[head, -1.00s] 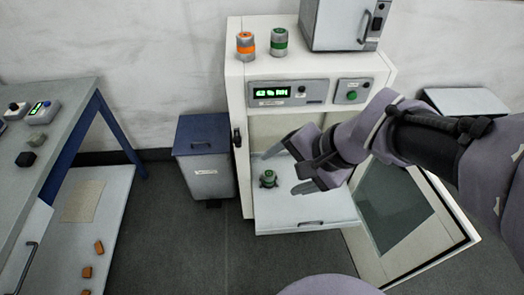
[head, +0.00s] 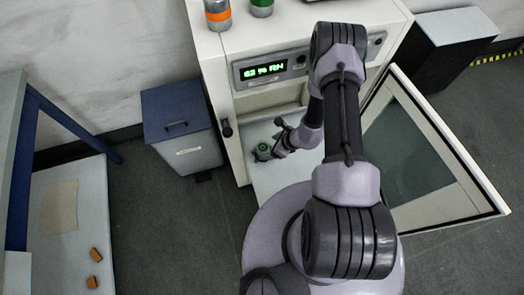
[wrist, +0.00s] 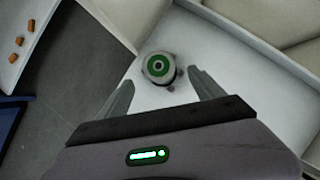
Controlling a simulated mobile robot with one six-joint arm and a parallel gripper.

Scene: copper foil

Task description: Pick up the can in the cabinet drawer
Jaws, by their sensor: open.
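The can (head: 262,151) is grey with a green ringed top and stands upright on the pulled-out white drawer (head: 268,180) of the cabinet (head: 212,75). In the wrist view the can (wrist: 158,67) shows between the tips of my open gripper (wrist: 161,80), slightly ahead of them, with small dark prongs around its base. The fingers are empty, one on each side of the can; contact cannot be told. In the head view my gripper (head: 279,136) is beside the can, partly hidden by my arm. The drawer (wrist: 232,65) fills the middle of the wrist view.
An orange-banded can (head: 217,14) and a green-banded can (head: 262,8) stand on the cabinet top. The cabinet door (head: 440,160) hangs open at right. A blue-lidded bin (head: 180,125) stands left of the cabinet. Small orange blocks (head: 95,254) lie on the low shelf at left.

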